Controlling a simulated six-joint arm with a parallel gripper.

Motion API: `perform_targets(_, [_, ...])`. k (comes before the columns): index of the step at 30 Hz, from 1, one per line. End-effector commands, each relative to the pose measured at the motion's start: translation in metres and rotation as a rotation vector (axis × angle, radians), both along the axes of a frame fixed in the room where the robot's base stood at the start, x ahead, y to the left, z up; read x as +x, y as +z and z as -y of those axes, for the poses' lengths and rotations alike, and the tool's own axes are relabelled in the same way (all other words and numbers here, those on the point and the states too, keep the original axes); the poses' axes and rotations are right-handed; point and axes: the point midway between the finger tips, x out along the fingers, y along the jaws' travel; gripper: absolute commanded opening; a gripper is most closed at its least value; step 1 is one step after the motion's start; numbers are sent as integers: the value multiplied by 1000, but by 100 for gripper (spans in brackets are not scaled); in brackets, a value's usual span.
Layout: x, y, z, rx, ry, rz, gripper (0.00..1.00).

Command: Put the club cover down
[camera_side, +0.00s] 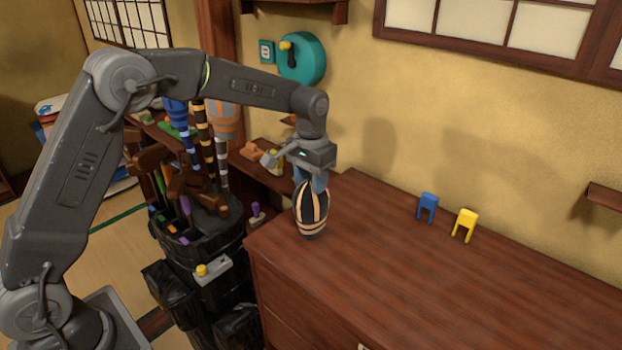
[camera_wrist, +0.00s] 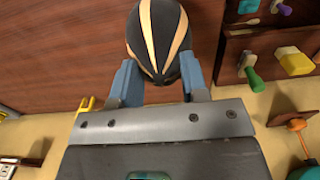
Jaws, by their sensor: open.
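The club cover (camera_side: 311,210) is a rounded black shape with cream-orange stripes. In the side view it is upright at the left end of the wooden chest top (camera_side: 420,270), and its lower end appears to rest on the wood. My gripper (camera_side: 312,182) points down over its upper end with the jaws open. In the wrist view the club cover (camera_wrist: 160,40) lies between the two blue fingers of my gripper (camera_wrist: 160,82), one on each side. Whether either finger touches it is hard to tell.
A blue clip-like piece (camera_side: 428,203) and a yellow one (camera_side: 465,222) stand near the wall on the chest top. A black golf bag (camera_side: 195,225) with several clubs and covers is left of the chest. The chest top's middle and front are clear.

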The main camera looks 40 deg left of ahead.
Motion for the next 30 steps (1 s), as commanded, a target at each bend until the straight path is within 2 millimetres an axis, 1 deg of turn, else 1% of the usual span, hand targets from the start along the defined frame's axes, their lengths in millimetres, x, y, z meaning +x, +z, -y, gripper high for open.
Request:
perform_targets(2, [0,4,0,0,0,2,41])
perform_targets(5, [1,14,0,0,0,4,41])
perform_targets(8, [1,32,0,0,0,5,41])
perform_targets(15, [1,83,0,0,0,6,41])
perform_targets(18, [1,101,0,0,0,4,41])
perform_targets(21, [1,113,0,0,0,3,41])
perform_targets(24, [0,120,0,0,0,2,41])
perform_targets(30, [-1,125,0,0,0,1,41])
